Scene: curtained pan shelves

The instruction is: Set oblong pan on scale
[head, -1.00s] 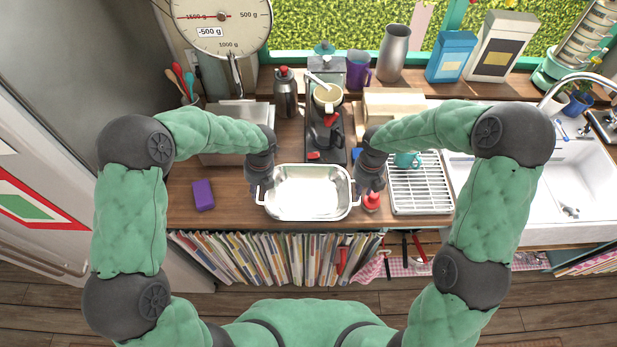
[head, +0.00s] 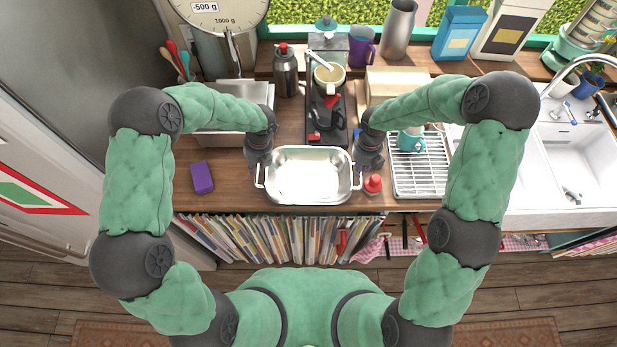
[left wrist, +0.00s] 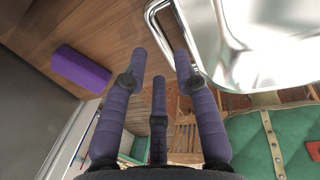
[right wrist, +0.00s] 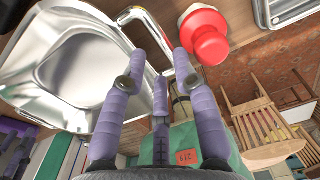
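The oblong pan (head: 308,176) is an empty silver pan with a handle at each short end, on the wooden counter near its front edge. The scale (head: 218,14) has a round white dial at the upper left, partly cut off by the frame. My left gripper (left wrist: 160,60) is at the pan's left handle (left wrist: 160,8), its fingers apart with the handle near the tips. My right gripper (right wrist: 158,58) is at the right handle (right wrist: 135,14), fingers apart, the handle between or just beyond them. I cannot tell whether the fingers touch the handles.
A purple block (head: 202,177) lies left of the pan. A metal box (head: 226,140) and a coffee machine (head: 327,130) stand behind. The sink is at the right.

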